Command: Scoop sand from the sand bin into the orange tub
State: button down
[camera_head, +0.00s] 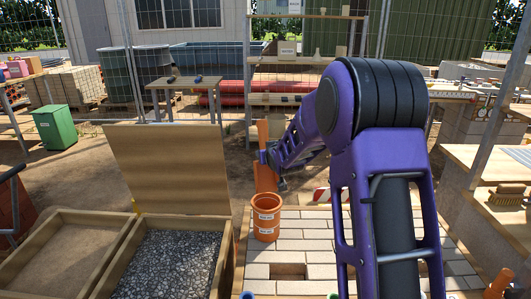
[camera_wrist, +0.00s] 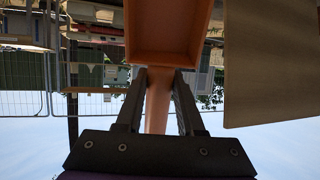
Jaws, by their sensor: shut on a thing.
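An orange scoop (camera_wrist: 170,35) is held by its handle (camera_wrist: 157,105) between the two dark fingers of my gripper (camera_wrist: 158,76). The visible inside of its pan is bare orange. In the head view my gripper (camera_head: 268,160) is raised behind the orange tub (camera_head: 266,230), with the scoop (camera_head: 265,178) upright and partly hidden by my arm. The tub is upright, has pale labels and stands on the pale brick surface; its inside is mostly out of sight. The sand bin (camera_head: 122,222), wooden-rimmed with smooth tan fill, is at the lower left.
A gravel bin (camera_head: 228,238) lies between the sand bin and tub, with an upright wooden board (camera_head: 170,165) behind it. A green bin (camera_head: 54,128), a small table (camera_head: 185,82) and wire fencing stand farther back. A workbench with a brush (camera_head: 507,195) is at right.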

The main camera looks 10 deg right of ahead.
aim_at(265, 138)
jog(key=shift+r+g+p, duration=1.2)
jog(key=shift+r+p, duration=0.25)
jog(key=shift+p, duration=2.6)
jog(key=shift+r+g+p, duration=0.55)
jog(key=shift+g+p, duration=0.05)
jog(key=shift+p, duration=0.4)
jog(key=shift+w+f+g, duration=0.1)
jog(key=shift+g, duration=0.2)
jog(key=shift+r+g+h, duration=0.3)
jog(key=shift+r+g, duration=1.3)
jog(key=shift+g, duration=0.2)
